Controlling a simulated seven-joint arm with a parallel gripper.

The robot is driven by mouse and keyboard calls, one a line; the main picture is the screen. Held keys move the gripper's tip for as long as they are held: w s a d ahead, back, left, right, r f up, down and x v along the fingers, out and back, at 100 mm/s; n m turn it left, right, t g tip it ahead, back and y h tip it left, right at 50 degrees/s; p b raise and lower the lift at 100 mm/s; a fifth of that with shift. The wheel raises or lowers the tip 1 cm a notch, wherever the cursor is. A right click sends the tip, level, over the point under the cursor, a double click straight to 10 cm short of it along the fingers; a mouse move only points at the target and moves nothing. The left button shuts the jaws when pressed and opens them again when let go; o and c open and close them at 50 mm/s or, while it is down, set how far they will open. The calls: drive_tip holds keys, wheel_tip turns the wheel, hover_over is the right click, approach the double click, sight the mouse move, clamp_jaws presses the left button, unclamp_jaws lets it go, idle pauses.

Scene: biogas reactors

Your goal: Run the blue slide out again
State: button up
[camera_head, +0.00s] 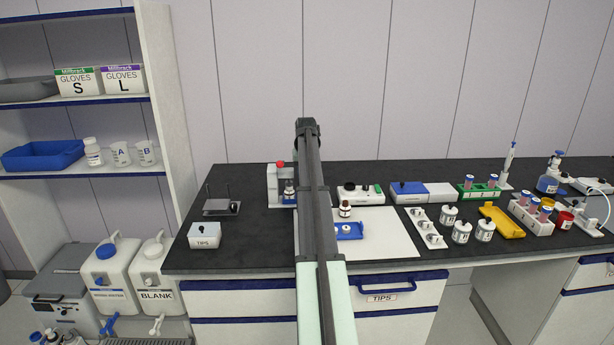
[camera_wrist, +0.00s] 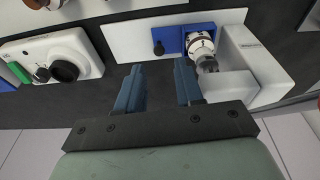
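Touching cannot be told. The head view hides the gripper.
A white device with a black dial (camera_wrist: 64,70) is left in the wrist view.

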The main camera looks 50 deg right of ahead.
drive_tip(key=shift+m, duration=0.4)
drive_tip(key=shift+w+d+x, duration=0.15)
drive_tip(key=shift+d+x, duration=0.05)
drive_tip(key=shift+x, duration=1.55)
drive_tip(key=shift+w+d+x, duration=0.1)
drive_tip(key=shift+d+x, duration=0.1)
drive_tip(key=shift+x, duration=1.55)
drive_tip(key=shift+w+d+x, duration=0.15)
drive_tip(key=shift+d+x, duration=0.1)
drive_tip(key=shift+x, duration=1.45)
drive_tip(key=shift+r, duration=0.15)
drive_tip(key=shift+s+d, duration=0.15)
drive_tip(key=shift+s+d, duration=1.25)
